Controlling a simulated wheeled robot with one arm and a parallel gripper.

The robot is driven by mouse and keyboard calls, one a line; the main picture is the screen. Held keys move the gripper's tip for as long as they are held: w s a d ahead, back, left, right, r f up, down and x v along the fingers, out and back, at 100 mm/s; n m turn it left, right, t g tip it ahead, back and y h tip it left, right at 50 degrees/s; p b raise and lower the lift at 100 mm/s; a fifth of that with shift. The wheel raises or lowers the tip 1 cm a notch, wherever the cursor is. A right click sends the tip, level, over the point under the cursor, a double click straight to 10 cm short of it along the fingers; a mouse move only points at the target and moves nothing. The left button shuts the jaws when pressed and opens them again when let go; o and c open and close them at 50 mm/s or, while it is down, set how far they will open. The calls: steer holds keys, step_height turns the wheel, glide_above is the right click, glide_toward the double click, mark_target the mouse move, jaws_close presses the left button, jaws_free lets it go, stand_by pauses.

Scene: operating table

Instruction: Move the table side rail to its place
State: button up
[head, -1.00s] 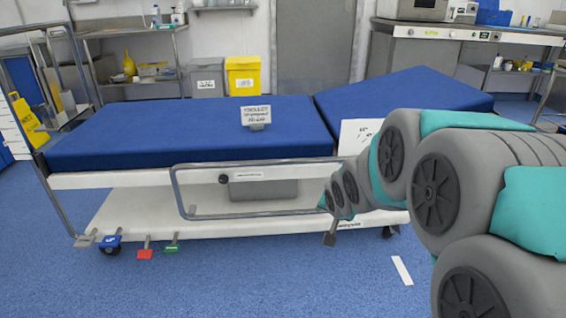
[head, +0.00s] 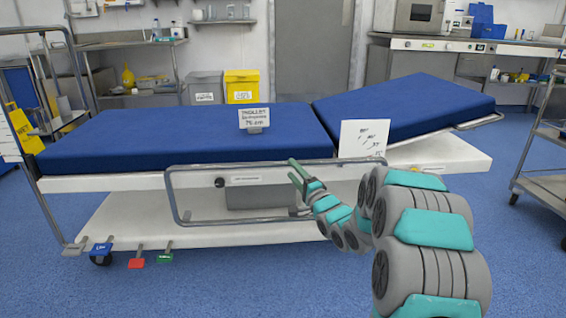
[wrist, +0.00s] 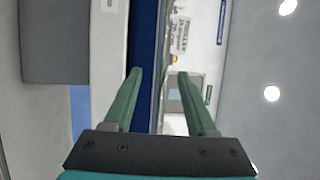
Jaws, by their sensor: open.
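The table side rail (head: 171,195) is a grey tubular loop along the near long side of the operating table (head: 110,182). Its top bar runs near the mattress's lower edge and its lower part hangs in front of the white base. I cannot tell whether the bar is between the fingers.
A small sign (head: 254,118) stands on the mattress and a white card (head: 362,138) near the raised section. Coloured pedals (head: 136,261) stick out at the lower left. A steel trolley (head: 548,190) stands at right. The blue floor in front is clear.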

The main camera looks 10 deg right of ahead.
steer(key=shift+b+x, duration=0.3)
steer(key=shift+x, duration=3.4)
steer(key=shift+r, duration=0.1)
steer(key=shift+c, duration=0.3)
jaws_close()
